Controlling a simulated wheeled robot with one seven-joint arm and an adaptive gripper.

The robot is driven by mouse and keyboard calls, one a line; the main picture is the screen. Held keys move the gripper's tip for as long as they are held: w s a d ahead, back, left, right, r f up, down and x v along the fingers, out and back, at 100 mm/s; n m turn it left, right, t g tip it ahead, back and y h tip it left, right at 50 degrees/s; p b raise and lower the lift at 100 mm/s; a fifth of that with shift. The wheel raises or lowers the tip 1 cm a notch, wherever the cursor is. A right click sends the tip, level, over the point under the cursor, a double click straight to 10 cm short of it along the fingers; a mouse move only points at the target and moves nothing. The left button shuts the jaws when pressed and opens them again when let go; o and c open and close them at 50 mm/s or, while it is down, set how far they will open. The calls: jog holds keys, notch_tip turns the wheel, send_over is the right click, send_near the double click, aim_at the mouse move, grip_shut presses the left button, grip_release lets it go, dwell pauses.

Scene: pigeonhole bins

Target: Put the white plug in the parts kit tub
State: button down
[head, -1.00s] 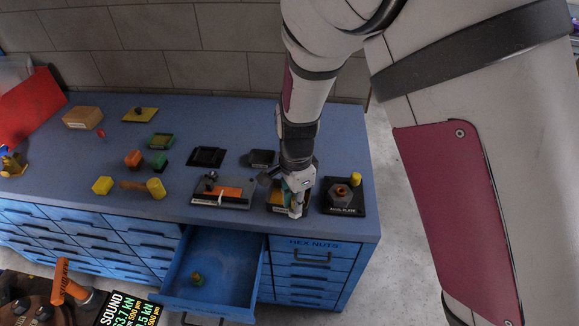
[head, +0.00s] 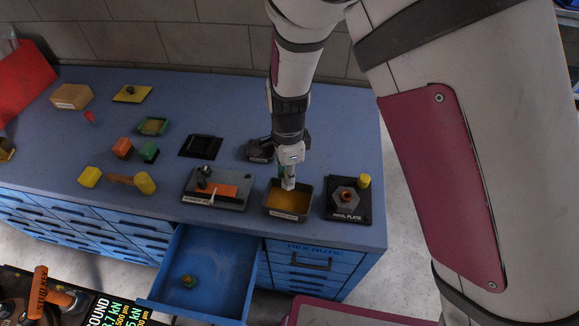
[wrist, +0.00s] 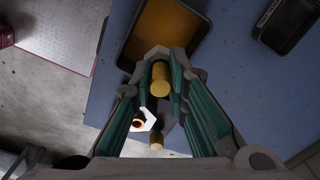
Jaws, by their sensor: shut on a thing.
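My gripper (head: 288,186) points down over the dark-rimmed tub with an orange-yellow inside (head: 272,203); the tub's front label is too small to read. In the head view the gripper's tip looks pale, and I cannot tell finger from held piece there. I see no clearly white plug lying elsewhere. The tub's floor looks bare where it shows.
The anvil plate (head: 335,210), with a hex nut and yellow cylinder, stands right of the tub. A grey fixture with an orange strip (head: 230,203) is left, a black tray (head: 260,151) behind.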

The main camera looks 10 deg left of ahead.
jog(key=shift+p, duration=0.4)
jog(key=shift+f+b, duration=1.05)
jog(key=shift+f, duration=3.25)
jog(key=shift+f, duration=0.4)
jog(key=c, duration=1.5)
grip_release()
jog(key=shift+r+p, duration=2.65)
jog(key=shift+r, duration=2.05)
